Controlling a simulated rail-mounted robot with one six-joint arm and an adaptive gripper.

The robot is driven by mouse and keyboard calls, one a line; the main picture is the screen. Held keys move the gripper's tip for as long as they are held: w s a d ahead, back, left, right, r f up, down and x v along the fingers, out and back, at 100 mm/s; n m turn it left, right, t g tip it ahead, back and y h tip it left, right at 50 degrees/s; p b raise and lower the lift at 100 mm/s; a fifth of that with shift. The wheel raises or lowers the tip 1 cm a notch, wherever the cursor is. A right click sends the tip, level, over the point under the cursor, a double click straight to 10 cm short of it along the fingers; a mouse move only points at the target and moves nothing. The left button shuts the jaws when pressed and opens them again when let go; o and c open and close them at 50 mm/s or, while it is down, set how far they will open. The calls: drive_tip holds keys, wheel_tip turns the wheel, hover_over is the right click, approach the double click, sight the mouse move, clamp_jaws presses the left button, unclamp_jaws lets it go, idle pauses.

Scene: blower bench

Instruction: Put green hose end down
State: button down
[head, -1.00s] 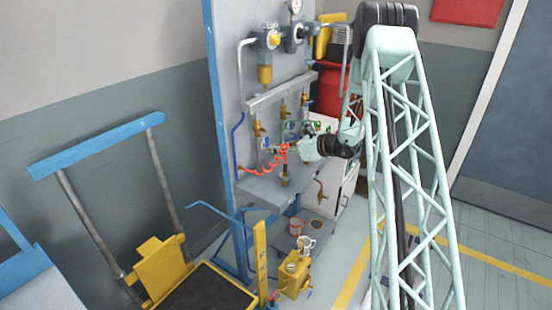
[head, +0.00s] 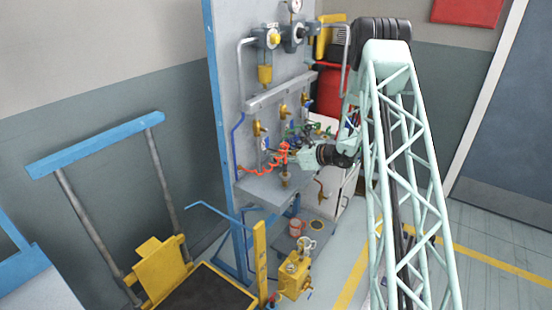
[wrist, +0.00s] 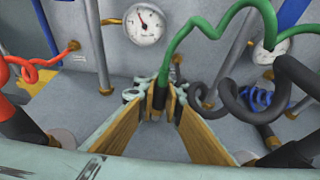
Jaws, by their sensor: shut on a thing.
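My gripper (wrist: 158,108) is shut on the end of the green hose (wrist: 183,38) in the wrist view. The hose end is upright between the fingertips, close in front of the grey panel; whether it touches anything below is hidden by the fingers. From there the hose loops up and off to the right. In the head view my gripper (head: 296,155) is small, at the bench on the panel, beside the red coiled hose. The green hose (head: 302,132) shows there only as thin loops behind it.
A red hose (wrist: 22,68) hangs at the left in the wrist view, with a round gauge (wrist: 144,24) above the fingertips.

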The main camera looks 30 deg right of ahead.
drive_tip(key=shift+f, duration=0.35)
drive_tip(key=c, duration=2.7)
unclamp_jaws()
drive_tip(key=shift+c, duration=0.2)
drive_tip(key=shift+r, duration=0.2)
drive_tip(key=shift+r, duration=0.15)
drive_tip(key=shift+s+d+r, duration=0.15)
drive_tip(key=shift+s+d, duration=0.05)
drive_tip(key=p+v, duration=0.2)
drive_tip(key=v, duration=0.9)
drive_tip(key=shift+s, duration=0.25)
drive_tip(key=shift+r, duration=0.1)
